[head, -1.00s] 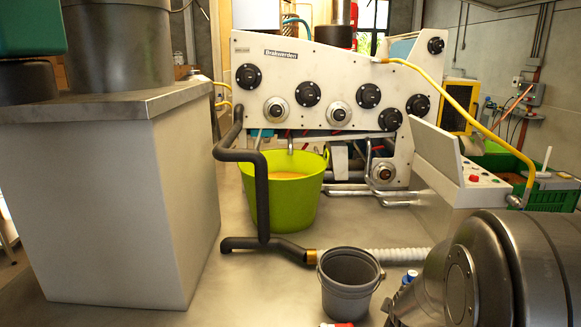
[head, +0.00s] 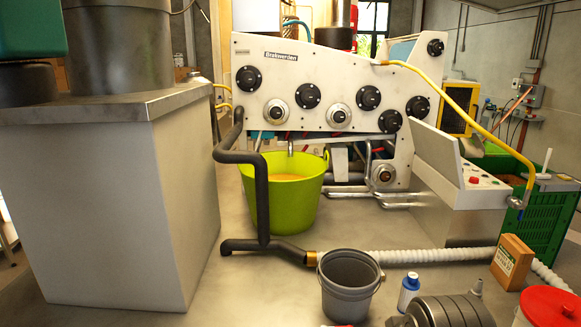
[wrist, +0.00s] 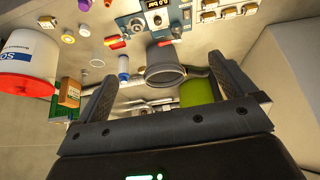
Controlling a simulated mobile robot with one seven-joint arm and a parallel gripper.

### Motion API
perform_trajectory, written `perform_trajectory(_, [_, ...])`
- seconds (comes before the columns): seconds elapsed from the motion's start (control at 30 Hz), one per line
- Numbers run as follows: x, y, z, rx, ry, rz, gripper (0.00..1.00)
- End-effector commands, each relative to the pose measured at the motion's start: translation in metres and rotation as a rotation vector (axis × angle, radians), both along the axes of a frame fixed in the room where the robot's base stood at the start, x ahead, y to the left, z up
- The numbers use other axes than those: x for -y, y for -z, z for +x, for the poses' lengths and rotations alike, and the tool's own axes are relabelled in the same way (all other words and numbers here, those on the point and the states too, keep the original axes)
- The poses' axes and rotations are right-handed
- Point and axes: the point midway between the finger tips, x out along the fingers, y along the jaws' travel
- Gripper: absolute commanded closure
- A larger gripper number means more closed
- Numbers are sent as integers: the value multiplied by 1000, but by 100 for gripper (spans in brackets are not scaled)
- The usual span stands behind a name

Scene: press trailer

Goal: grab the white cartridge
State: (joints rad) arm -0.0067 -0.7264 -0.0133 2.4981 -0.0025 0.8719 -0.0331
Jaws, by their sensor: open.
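I cannot tell for certain which item is the white cartridge.
A red-lidded white tub (wrist: 28,62) and a brown box (head: 511,261) stand nearby. A ribbed white hose (head: 440,256) runs behind the bucket. A lime tub (head: 290,205) stands before the press (head: 330,75); a large cabinet (head: 110,200) is left.

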Motion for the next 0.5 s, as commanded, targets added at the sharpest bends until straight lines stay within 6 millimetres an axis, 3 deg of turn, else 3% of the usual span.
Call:
perform_trajectory(0.17, [-2,-2,-9,-7,29,10,0])
perform_trajectory(0.4, [-2,-2,-9,-7,28,9,19])
perform_trajectory(0.5, [-2,-2,-9,-7,27,10,19])
